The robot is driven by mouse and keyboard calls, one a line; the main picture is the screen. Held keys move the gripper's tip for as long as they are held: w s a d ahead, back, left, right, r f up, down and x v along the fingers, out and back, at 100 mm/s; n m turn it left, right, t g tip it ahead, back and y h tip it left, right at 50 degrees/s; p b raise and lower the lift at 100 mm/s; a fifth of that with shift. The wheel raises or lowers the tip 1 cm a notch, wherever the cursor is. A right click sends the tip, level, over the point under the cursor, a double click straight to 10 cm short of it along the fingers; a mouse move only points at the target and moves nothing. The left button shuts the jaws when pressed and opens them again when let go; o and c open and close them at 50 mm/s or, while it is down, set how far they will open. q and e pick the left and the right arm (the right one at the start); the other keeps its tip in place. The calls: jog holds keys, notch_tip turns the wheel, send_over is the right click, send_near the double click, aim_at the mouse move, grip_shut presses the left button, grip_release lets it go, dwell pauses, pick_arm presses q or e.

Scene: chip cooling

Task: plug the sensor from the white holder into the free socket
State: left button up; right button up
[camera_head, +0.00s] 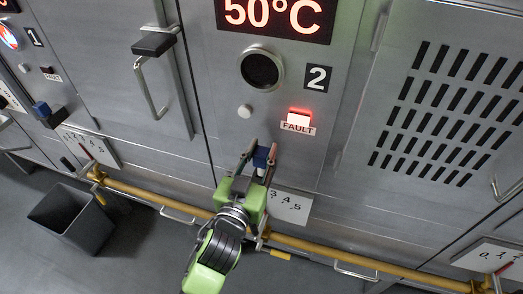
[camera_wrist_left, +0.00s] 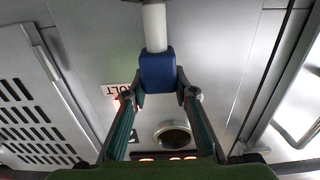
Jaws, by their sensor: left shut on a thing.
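My left gripper (camera_head: 261,150) reaches up to the panel of unit 2. Its fingers are shut on the sides of a blue block (camera_head: 262,157), which also shows in the left wrist view (camera_wrist_left: 157,72). I take the block to be the sensor's grip. A white cylindrical part (camera_wrist_left: 154,27) runs on from the block; I cannot tell whether it is the sensor's body or the white holder. Above, the panel has a large dark round opening (camera_head: 262,69) and a small pale round piece (camera_head: 245,111). I cannot tell which is the free socket. My right gripper is out of view.
The red FAULT lamp (camera_head: 299,116) is lit beneath the 50°C display (camera_head: 277,17). A yellow pipe (camera_head: 330,250) runs low along the front, with a scale plate (camera_head: 290,205) above it. A bin (camera_head: 75,220) stands at left. A door handle (camera_head: 150,85) sticks out.

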aim_at(259, 168)
pick_arm(q)
jog(key=shift+f+b, duration=1.5)
jog(key=shift+f, duration=0.45)
jog(key=o, duration=1.2)
jog(key=v, duration=1.2)
jog(key=shift+r, duration=0.1)
